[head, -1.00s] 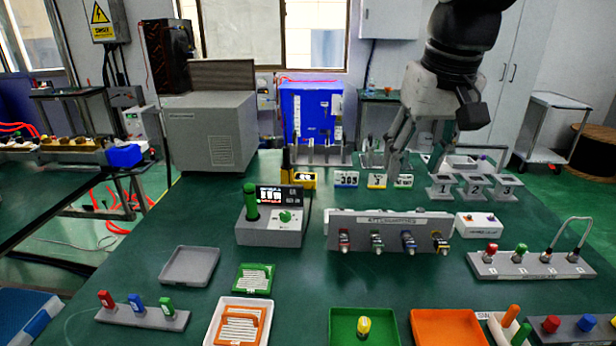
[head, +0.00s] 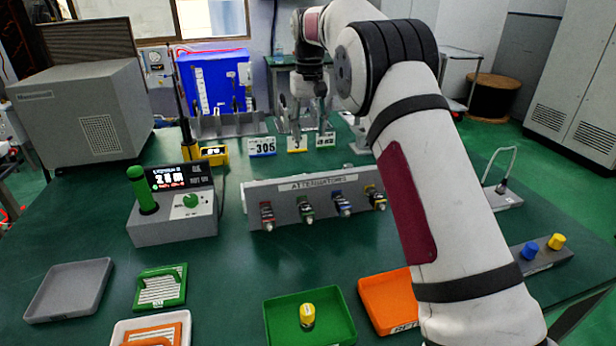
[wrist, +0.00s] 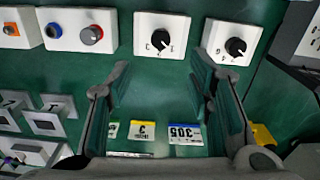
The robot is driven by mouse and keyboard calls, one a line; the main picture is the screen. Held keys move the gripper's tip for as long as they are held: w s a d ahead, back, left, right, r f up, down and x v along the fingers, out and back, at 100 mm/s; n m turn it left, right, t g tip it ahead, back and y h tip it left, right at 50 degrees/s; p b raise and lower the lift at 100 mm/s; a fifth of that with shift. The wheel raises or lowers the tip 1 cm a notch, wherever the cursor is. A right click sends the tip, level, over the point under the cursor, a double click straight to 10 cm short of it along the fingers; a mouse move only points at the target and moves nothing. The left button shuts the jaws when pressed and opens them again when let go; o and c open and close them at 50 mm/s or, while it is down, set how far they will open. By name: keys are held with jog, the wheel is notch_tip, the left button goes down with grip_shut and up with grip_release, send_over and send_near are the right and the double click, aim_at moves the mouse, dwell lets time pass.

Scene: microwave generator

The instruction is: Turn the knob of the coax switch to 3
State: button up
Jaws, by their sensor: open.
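Two white boxes with round black knobs show at the top of the wrist view. The left box (wrist: 144,50) has a knob (wrist: 160,39) with small digits around it, one looking like a 3. The right box (wrist: 219,57) has a similar knob (wrist: 236,47) with a pale pointer mark. I cannot read which one is the coax switch, and neither is clear in the head view. My gripper (wrist: 160,80) is open and empty, its fingers apart below the left box in the wrist view. In the head view my gripper (head: 309,122) is behind the attenuator rack.
Number cards, including a 305 card (head: 262,147), stand near my gripper. The attenuator rack (head: 290,187) stands in front, and a grey unit with a green handle (head: 180,230) is left. A white box with blue and red buttons (wrist: 65,31) is beside the knob boxes.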

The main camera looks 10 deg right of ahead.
notch_tip(320, 180, down, 14)
jog(key=shift+a+r+b, duration=0.1)
jog(key=shift+b, duration=0.65)
grip_shut()
